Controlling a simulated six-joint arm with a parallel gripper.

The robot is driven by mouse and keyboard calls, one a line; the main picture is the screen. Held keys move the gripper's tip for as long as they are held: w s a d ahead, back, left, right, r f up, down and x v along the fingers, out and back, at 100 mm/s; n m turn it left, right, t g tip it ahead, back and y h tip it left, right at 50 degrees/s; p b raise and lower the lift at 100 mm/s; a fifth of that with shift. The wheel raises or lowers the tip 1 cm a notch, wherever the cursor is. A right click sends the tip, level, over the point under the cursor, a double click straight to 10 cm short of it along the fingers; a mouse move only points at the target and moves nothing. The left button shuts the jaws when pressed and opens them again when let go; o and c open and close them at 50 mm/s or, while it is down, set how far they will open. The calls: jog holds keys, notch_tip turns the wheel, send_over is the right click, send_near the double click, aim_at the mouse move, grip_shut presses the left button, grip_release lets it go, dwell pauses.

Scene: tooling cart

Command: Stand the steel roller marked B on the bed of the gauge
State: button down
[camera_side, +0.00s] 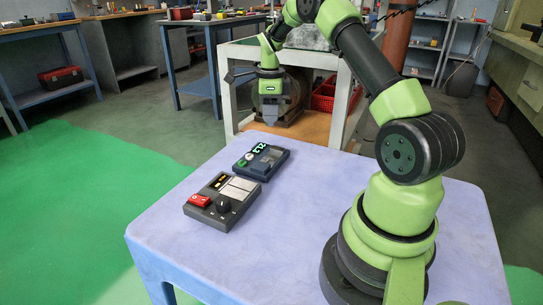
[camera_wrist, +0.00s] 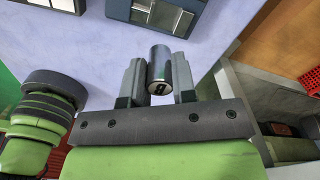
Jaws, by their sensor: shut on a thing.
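My gripper (camera_wrist: 158,75) is shut on the steel roller (camera_wrist: 160,65), a short shiny cylinder held between the two grey fingers. A dark letter that looks like B shows on its near end face. In the side view my gripper (camera_side: 270,112) hangs beyond the gauge, above the level of the cart top; the roller cannot be made out there. The gauge (camera_side: 262,161) appears to be the blue-grey unit with a lit green display on the cart top. Part of it shows at the top of the wrist view (camera_wrist: 155,14), apart from the roller.
A dark control box (camera_side: 222,201) with a red switch stands beside the gauge, nearer the side camera. The lavender cart top (camera_side: 290,200) is otherwise clear. Behind it are a white-framed stand (camera_side: 228,90) and a red crate (camera_side: 323,97).

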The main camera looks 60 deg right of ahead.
send_over(273, 156)
notch_tip(273, 156, down, 6)
jog(key=shift+a+r, duration=0.1)
jog(key=shift+r, duration=0.1)
jog(key=shift+f, duration=2.2)
jog(key=shift+f, duration=0.15)
jog(key=c, duration=0.9)
grip_release()
